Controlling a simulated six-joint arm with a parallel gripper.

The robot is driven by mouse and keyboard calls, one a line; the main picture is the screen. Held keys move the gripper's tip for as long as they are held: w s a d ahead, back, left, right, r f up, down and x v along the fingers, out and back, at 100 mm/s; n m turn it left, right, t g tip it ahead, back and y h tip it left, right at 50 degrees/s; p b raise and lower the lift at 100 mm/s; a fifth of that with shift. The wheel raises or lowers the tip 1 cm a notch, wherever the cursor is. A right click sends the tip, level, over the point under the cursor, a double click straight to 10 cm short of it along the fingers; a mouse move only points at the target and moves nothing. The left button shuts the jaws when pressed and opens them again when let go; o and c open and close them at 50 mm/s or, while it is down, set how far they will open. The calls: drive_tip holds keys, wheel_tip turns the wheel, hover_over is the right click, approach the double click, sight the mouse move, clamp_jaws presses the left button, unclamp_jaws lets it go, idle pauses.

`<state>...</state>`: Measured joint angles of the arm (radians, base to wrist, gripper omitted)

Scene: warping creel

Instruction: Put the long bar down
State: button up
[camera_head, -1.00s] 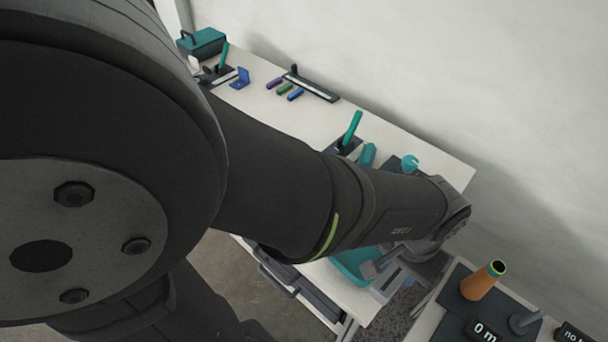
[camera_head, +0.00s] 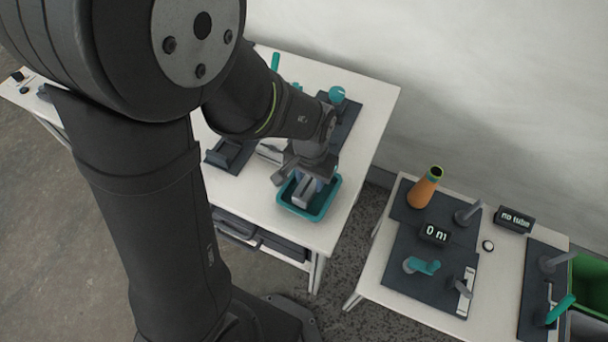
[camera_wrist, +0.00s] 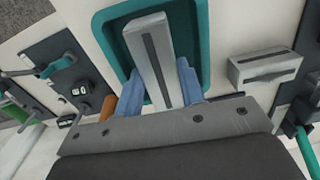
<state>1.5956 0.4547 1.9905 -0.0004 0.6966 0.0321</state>
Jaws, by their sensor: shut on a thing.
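The long bar (camera_wrist: 150,50) is a light grey block with a dark slot along its face. My gripper (camera_wrist: 157,78) is shut on it, with a blue finger on each side. In the head view, the bar (camera_head: 303,192) and my gripper (camera_head: 314,181) are over the teal tray (camera_head: 337,196) near the table's front corner. I cannot tell whether the bar touches the tray floor.
A shorter grey slotted block (camera_wrist: 265,68) stands beside the tray on the white table (camera_head: 350,82). A dark holder (camera_head: 228,157) is to the left. Across a floor gap, a second table (camera_head: 375,262) carries an orange cone (camera_head: 425,188) and a "0 m" display (camera_head: 435,234).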

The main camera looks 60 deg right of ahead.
sight(310, 181)
drive_tip(key=shift+f, duration=1.1)
drive_tip(key=shift+f, duration=0.15)
drive_tip(key=o, duration=1.1)
wheel_tip(310, 181, up, 12)
wheel_tip(310, 181, down, 12)
drive_tip(key=shift+r, duration=0.7)
